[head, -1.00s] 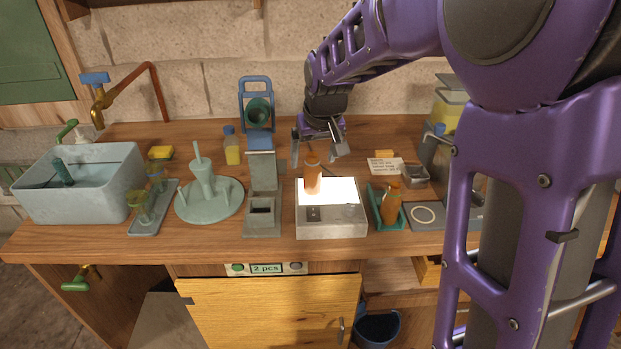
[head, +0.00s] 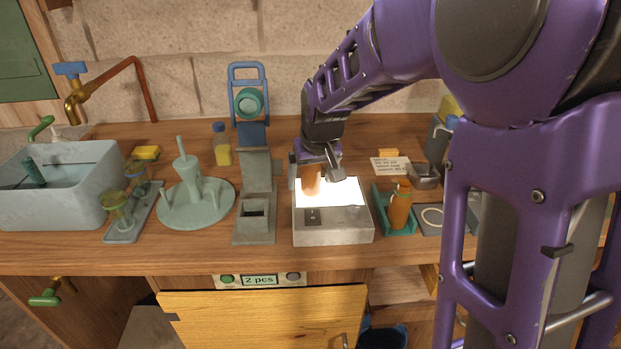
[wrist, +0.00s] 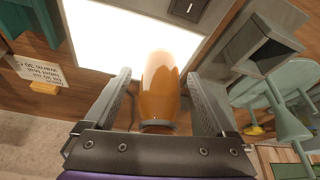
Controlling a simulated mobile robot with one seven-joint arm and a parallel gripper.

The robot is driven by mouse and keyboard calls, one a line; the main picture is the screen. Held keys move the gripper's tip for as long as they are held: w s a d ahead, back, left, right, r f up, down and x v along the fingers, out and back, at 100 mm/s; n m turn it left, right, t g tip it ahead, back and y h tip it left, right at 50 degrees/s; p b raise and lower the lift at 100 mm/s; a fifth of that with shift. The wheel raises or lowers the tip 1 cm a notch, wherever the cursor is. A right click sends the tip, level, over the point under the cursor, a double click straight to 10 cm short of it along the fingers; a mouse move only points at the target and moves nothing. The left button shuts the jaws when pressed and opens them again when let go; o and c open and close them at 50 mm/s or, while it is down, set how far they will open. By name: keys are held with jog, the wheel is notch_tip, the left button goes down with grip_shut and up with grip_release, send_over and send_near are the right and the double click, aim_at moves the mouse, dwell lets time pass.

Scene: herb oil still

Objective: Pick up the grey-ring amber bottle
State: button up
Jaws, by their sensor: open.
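An amber bottle (head: 311,184) stands on the bright panel of a light box (head: 333,228). Its upper part is hidden behind my gripper in the head view. In the wrist view the amber bottle (wrist: 160,88) lies between my two fingers, with a grey ring (wrist: 158,127) at its end nearest the palm. My gripper (head: 313,172) is open around the bottle, with a visible gap on each side in the wrist view (wrist: 159,76). A second amber bottle (head: 400,207) stands in a teal holder (head: 383,222) to the right; I cannot make out its ring.
A grey stand (head: 256,222) is close left of the light box, with a green-grey pegged base (head: 190,212) beyond it. A note card (head: 391,166) and metal cup (head: 426,177) are at the back right. A sink (head: 60,205) is far left.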

jog(key=shift+s+r, duration=0.1)
grip_shut()
dwell(0.3)
jog(key=shift+r, duration=0.1)
